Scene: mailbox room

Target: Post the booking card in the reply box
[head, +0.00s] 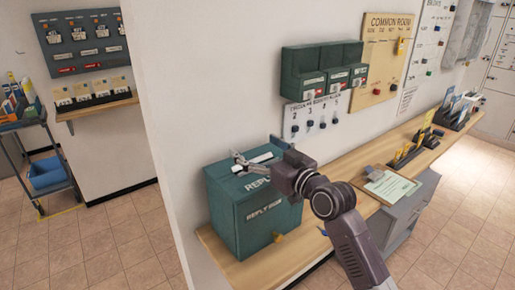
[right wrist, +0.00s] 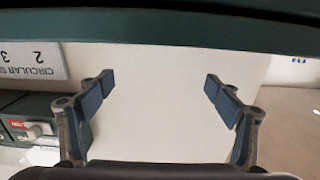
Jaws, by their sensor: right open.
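The green reply box (head: 232,226) stands at the near left end of the wooden counter against the wall. My right gripper (head: 246,161) is over the top of the box, fingers pointing left. In the right wrist view the fingers (right wrist: 160,83) are spread wide with nothing between them, and a dark green edge (right wrist: 160,28) crosses the top of the picture. A narrow white strip (head: 262,158) shows on the box top by the fingers; I cannot tell whether it is the booking card or part of the slot. My left gripper is not in view.
A clipboard with a paper (head: 392,186) lies on the counter (head: 345,186) to the right, with card holders (head: 412,149) beyond. Green wall boxes (head: 318,80) and a hook strip (head: 312,119) hang above. A cart (head: 45,170) stands at far left.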

